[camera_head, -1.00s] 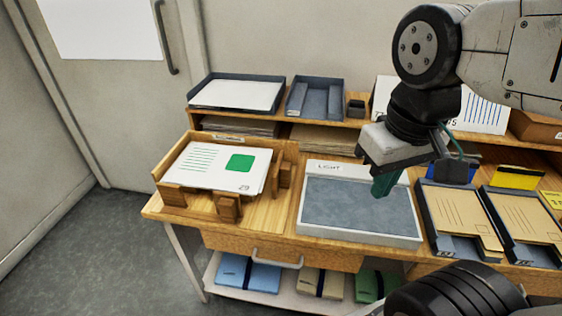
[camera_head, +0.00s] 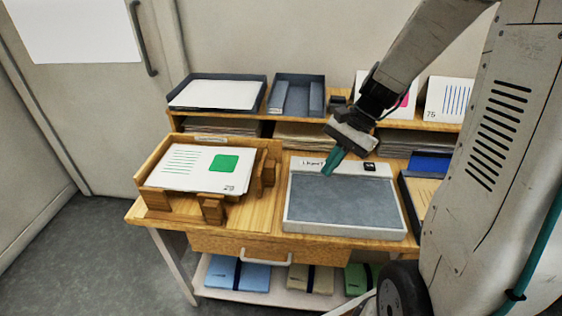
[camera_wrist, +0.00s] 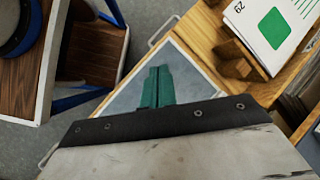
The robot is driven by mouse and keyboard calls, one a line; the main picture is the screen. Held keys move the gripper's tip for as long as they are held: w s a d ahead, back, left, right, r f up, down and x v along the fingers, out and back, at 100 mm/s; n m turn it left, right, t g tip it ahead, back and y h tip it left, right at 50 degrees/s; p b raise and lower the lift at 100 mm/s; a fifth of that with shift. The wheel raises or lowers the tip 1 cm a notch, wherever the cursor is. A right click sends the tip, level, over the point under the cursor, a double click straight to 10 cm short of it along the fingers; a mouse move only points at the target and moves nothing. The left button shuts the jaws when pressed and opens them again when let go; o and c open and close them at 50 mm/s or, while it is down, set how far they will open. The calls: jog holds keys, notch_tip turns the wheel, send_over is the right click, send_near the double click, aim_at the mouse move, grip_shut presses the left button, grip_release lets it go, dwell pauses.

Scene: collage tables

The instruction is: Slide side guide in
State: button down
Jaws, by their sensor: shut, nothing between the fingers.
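A wooden tray (camera_head: 150,200) stands at the left of the worktable, holding a paper stack (camera_head: 200,165) with green lines, a green square and the number 29. A wooden side guide (camera_head: 266,172) stands at the tray's right side, apart from most of the stack's right edge as far as I can tell. A front guide block (camera_head: 212,209) stands at its near edge. My gripper (camera_head: 332,162) has teal fingers, is shut and empty, and hangs above the light pad's back edge, right of the tray. The fingers (camera_wrist: 157,88) also show in the wrist view, with the stack (camera_wrist: 270,30) at upper right.
The grey light pad (camera_head: 345,205) lies right of the wooden tray. A dark tray (camera_head: 218,92) with white paper and a dark divided tray (camera_head: 296,95) stand on the back shelf. A drawer handle (camera_head: 266,257) sticks out in front.

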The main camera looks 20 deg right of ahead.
aim_at(266, 163)
jog(key=w+d+f+m+t+y, duration=0.1)
jog(key=w+d+f+m+t, duration=0.2)
jog(key=w+m, duration=0.3)
jog(key=w+d+f+m+t, duration=0.2)
jog(key=w+d+m, duration=0.1)
jog(key=w+m, duration=0.35)
jog(key=shift+n, duration=0.45)
jog(key=x, duration=1)
jog(key=shift+s+a+f, duration=0.1)
jog(key=shift+a, duration=0.05)
jog(key=shift+w+a, duration=0.3)
jog(key=shift+a, duration=0.25)
jog(key=shift+w+a, duration=0.35)
jog(key=shift+a, duration=0.2)
jog(key=shift+w+a, duration=0.4)
jog(key=shift+a, duration=0.25)
jog(key=w+a, duration=0.1)
jog(key=a, duration=0.2)
jog(key=w+a, duration=0.1)
jog(key=shift+w+a, duration=0.2)
jog(key=shift+w, duration=0.1)
jog(key=shift+a, duration=0.1)
